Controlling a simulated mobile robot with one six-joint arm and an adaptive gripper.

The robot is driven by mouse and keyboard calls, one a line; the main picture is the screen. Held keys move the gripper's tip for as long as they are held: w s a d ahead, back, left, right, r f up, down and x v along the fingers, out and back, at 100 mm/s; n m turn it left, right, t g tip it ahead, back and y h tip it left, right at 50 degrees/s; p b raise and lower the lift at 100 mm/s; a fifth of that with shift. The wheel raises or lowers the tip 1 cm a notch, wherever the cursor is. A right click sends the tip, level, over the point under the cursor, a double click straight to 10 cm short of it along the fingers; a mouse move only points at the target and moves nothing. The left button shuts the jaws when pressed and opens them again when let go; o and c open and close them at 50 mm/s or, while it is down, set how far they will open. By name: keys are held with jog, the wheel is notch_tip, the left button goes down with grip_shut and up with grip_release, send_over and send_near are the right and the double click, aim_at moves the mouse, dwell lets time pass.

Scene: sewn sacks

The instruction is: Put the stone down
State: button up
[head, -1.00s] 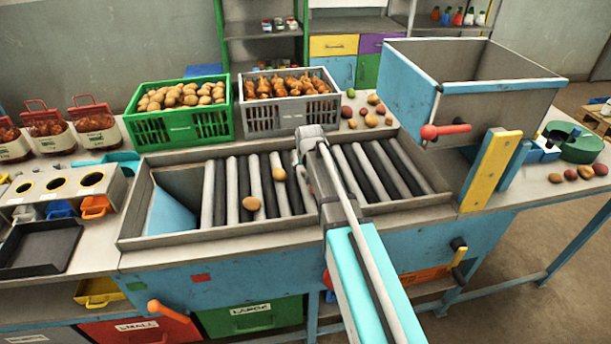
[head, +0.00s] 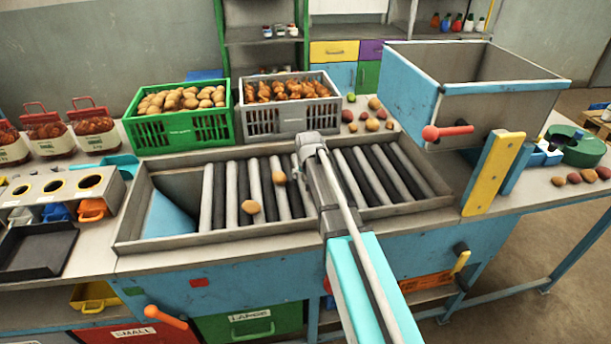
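My arm reaches over the roller table (head: 130,235) from the front. My gripper (head: 308,146) is at its far end, over the rollers near the back edge, just in front of the grey crate. I see it from behind and above; its fingers are hidden, so I cannot tell if it is open or holds anything. I cannot make out a stone in it. Two tan potato-like lumps, a nearer one (head: 251,207) and a farther one (head: 279,178), lie on the rollers left of my gripper. Several small round lumps (head: 373,124) lie behind the rollers to the right; whether any is a stone is unclear.
A green crate (head: 180,132) of potatoes and a grey crate (head: 290,122) of knobbly brown roots stand behind the rollers. A blue hopper (head: 410,85) with a red handle (head: 447,132) rises at right. A black tray (head: 38,250) lies at left.

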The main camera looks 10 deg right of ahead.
grip_shut()
jog(key=shift+r, duration=0.1)
dwell(0.3)
jog(key=shift+r+p, duration=0.95)
jog(key=shift+p, duration=0.1)
jog(key=s+d+r+p, duration=0.4)
jog(key=s+r+p, duration=0.7)
jog(key=s, duration=0.2)
jog(key=shift+s+d, duration=0.15)
jog(key=shift+f, duration=0.1)
